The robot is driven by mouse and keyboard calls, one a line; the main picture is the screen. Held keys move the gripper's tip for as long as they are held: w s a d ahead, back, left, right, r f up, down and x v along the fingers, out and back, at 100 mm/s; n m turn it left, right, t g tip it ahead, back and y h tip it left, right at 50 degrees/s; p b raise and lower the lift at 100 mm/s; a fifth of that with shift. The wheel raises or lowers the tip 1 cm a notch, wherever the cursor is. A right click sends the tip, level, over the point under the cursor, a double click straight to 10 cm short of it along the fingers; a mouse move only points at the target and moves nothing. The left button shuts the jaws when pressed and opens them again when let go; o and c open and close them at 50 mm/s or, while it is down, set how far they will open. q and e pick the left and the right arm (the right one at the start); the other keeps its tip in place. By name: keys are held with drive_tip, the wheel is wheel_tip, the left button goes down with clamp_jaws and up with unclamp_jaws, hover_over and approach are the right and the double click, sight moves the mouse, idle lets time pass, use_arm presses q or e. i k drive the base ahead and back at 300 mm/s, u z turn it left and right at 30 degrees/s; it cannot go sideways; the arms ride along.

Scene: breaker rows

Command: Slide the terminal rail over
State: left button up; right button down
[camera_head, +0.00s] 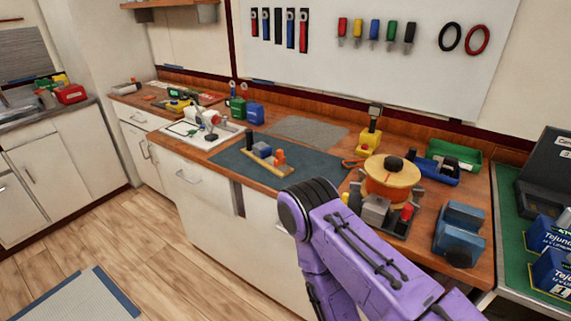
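What looks like the terminal rail (284,171) is a short yellowish strip lying at an angle on the dark grey mat (225,158), near the counter's front edge. It carries a dark upright block, a blue piece and an orange piece. A purple arm of mine reaches in from the lower right and bends at a black joint just in front of the counter. Neither gripper shows in the head view, so I see no contact with the rail.
A white tray (172,140) with small parts lies left of the mat. A large orange spool (392,180) and a blue vise-like block (460,232) stand to the right. A yellow tool (369,143) stands behind. The mat around the rail is mostly clear.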

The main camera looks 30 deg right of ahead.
sight(262, 152)
drive_tip(key=u, duration=0.8)
drive_tip(key=i, duration=0.7)
drive_tip(key=z, duration=0.85)
